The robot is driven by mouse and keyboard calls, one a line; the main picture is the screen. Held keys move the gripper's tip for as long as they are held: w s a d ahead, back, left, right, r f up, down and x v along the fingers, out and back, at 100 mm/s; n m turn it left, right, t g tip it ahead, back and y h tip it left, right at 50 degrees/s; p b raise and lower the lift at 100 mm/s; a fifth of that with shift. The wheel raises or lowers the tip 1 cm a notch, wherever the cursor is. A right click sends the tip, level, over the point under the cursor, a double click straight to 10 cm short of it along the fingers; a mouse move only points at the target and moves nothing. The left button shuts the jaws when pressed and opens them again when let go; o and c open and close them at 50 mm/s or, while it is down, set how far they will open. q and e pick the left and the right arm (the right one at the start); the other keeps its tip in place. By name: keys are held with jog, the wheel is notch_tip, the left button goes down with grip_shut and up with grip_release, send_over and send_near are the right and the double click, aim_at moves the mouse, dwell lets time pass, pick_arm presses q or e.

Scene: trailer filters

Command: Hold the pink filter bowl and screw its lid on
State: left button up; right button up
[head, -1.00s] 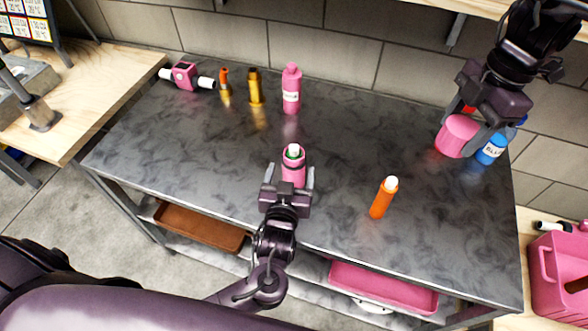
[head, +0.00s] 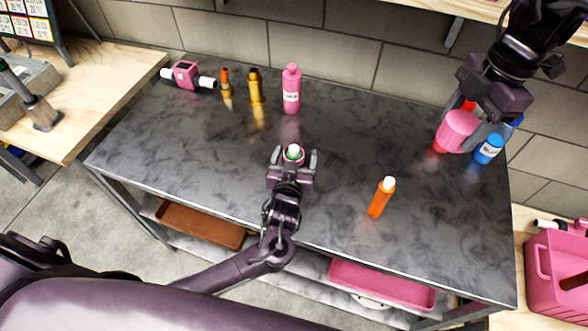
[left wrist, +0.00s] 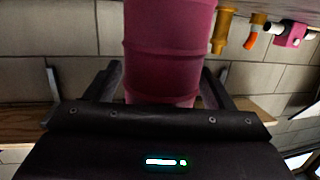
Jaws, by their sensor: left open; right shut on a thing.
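The left wrist view shows the bowl's pink body (left wrist: 168,50) between the spread fingers. My right gripper (head: 470,122) is at the right, shut on a pink cylindrical piece (head: 459,129) that looks like the lid. Its fingers partly hide that piece.
A blue bottle (head: 488,149) and a partly hidden red object (head: 439,147) are close to my right gripper. An orange cartridge (head: 381,197) stands right of the bowl. A pink bottle (head: 291,90), gold cartridge (head: 255,88) and pink valve (head: 186,74) stand behind.

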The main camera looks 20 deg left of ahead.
pick_arm(q)
jog(key=c, duration=1.1)
jog(key=shift+r, duration=0.1)
notch_tip(320, 180, up, 20)
jog(key=shift+b, duration=0.6)
pick_arm(e)
jog(key=shift+f, duration=0.65)
pick_arm(q)
jog(key=o, duration=0.4)
jog(key=c, duration=0.8)
jog(key=shift+o, duration=0.2)
